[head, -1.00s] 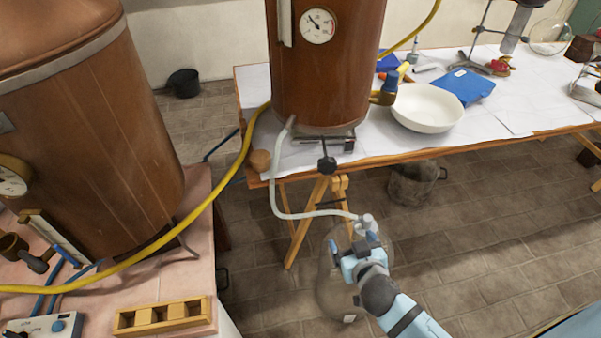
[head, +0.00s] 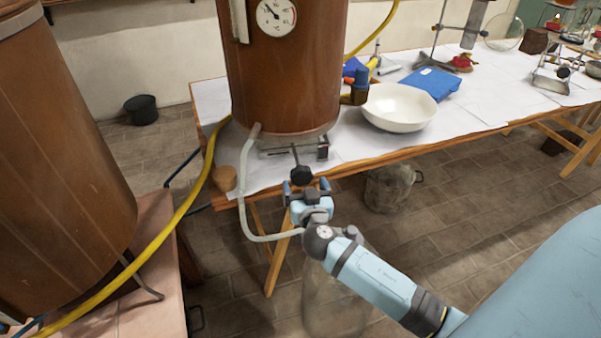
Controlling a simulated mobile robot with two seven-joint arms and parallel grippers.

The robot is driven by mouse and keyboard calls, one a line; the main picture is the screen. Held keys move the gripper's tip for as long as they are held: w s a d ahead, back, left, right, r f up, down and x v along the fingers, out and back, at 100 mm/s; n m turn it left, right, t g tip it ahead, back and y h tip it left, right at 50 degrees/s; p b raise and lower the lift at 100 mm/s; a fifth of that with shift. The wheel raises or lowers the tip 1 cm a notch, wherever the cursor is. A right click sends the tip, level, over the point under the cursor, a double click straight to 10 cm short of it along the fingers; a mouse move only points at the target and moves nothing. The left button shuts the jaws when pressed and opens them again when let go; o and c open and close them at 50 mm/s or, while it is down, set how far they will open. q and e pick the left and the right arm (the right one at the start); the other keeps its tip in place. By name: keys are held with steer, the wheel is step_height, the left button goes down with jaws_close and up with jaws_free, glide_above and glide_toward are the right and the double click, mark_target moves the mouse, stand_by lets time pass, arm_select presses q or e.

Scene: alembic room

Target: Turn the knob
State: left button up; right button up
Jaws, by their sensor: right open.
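The black knob (head: 302,175) sticks out on a thin rod from the stand under the copper boiler (head: 283,90), at the table's front edge. My right gripper (head: 306,186) is open, with its blue fingertips on either side of the knob's lower part. I cannot tell whether they touch it. The gripper's body hides what lies just below the knob. My left gripper is not in view.
A grey hose (head: 245,190) loops down left of the gripper. A glass vessel (head: 335,295) stands below my right arm. A white bowl (head: 398,107) and a blue book (head: 430,83) lie on the table. A yellow hose (head: 183,210) runs at left.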

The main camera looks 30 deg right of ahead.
mark_target(302, 179)
steer(key=x, duration=0.5)
steer(key=c, duration=0.9)
